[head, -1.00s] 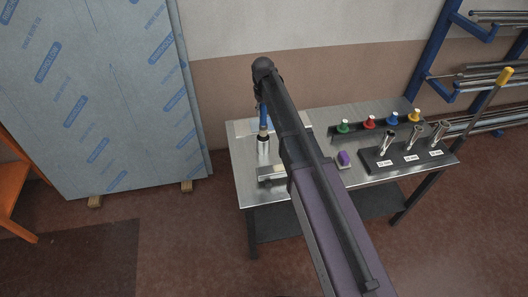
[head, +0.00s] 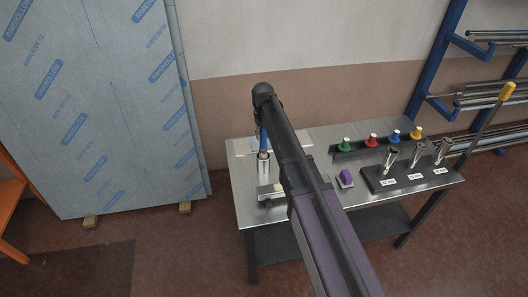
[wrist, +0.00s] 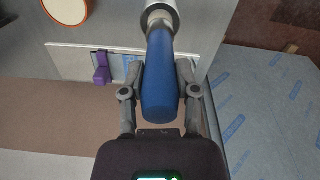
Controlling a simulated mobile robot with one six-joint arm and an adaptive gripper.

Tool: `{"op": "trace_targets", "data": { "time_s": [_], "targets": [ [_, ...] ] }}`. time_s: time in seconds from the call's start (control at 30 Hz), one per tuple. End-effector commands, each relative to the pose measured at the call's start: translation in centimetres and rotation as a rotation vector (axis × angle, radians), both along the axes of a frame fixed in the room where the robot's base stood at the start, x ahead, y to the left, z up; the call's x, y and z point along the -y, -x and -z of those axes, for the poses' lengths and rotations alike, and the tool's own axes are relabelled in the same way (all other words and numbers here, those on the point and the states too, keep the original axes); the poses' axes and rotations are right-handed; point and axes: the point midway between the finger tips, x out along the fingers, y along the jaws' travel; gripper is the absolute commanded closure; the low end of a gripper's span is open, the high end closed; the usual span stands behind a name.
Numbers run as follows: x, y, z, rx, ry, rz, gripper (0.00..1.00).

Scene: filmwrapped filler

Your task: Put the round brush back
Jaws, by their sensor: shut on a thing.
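The round brush's blue handle (head: 263,139) points down from my gripper in the head view. A metal cylinder (head: 264,168) stands upright on the steel table directly below the handle. The handle's lower end meets the top of the cylinder; the bristles are hidden, and I cannot tell how deep the brush sits. In the wrist view my gripper (wrist: 158,92) is shut on the blue handle (wrist: 158,75), one finger at each side. A silvery metal part shows at the handle's far end. In the head view, my arm hides the gripper's fingers.
The steel table (head: 250,212) also carries a purple block (head: 346,178), a rack with coloured knobs (head: 371,140) and a black block with labelled metal tubes (head: 408,178). Film-wrapped panels (head: 85,110) lean on the wall at left. A blue pipe rack (head: 440,75) stands at right.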

Motion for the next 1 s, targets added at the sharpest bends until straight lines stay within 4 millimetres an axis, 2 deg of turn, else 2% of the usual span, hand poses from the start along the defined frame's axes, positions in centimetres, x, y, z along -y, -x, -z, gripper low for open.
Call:
{"op": "trace_targets", "data": {
  "time_s": [0.03,0.23,0.77,1.0],
  "targets": [
    [0.0,0.0,1.0,0.0,0.0,0.0,1.0],
    [0.0,0.0,2.5,0.0,0.0,0.001,1.0],
    [0.1,0.0,2.8,0.0,0.0,0.001,1.0],
    [0.1,0.0,4.1,0.0,0.0,0.002,1.0]
  ]
}}
